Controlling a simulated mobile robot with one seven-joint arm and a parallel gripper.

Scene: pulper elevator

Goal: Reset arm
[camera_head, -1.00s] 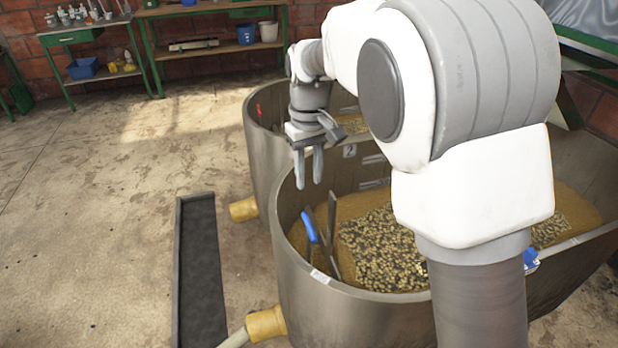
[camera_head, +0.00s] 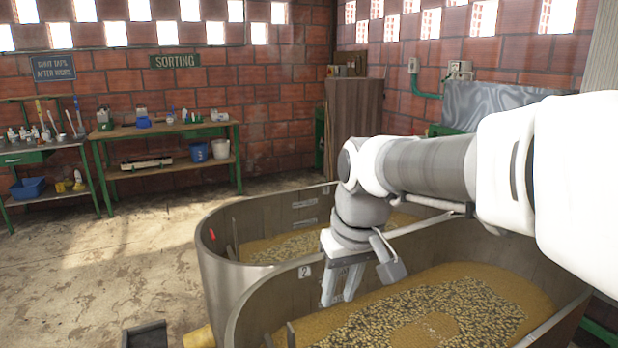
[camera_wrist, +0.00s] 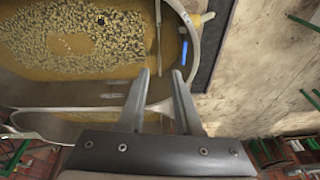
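My gripper (camera_head: 341,286) hangs fingers-down over the near metal vat (camera_head: 235,300), close to its wall marked 2. In the wrist view my gripper (camera_wrist: 160,74) shows two fingers apart with nothing between them. The vat holds brownish liquid with a mass of pale beans (camera_head: 440,325) in it. A blue-handled tool (camera_wrist: 184,52) shows by the vat's rim in the wrist view. My white and grey arm reaches in from the right of the head view.
A second vat (camera_head: 215,240) stands behind the near one. A sorting bench (camera_head: 160,131) and a tool table (camera_head: 45,150) line the brick wall. A wooden cabinet (camera_head: 350,125) stands at the back. The floor at left is open, with a dark drain channel (camera_wrist: 212,45) beside the vat.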

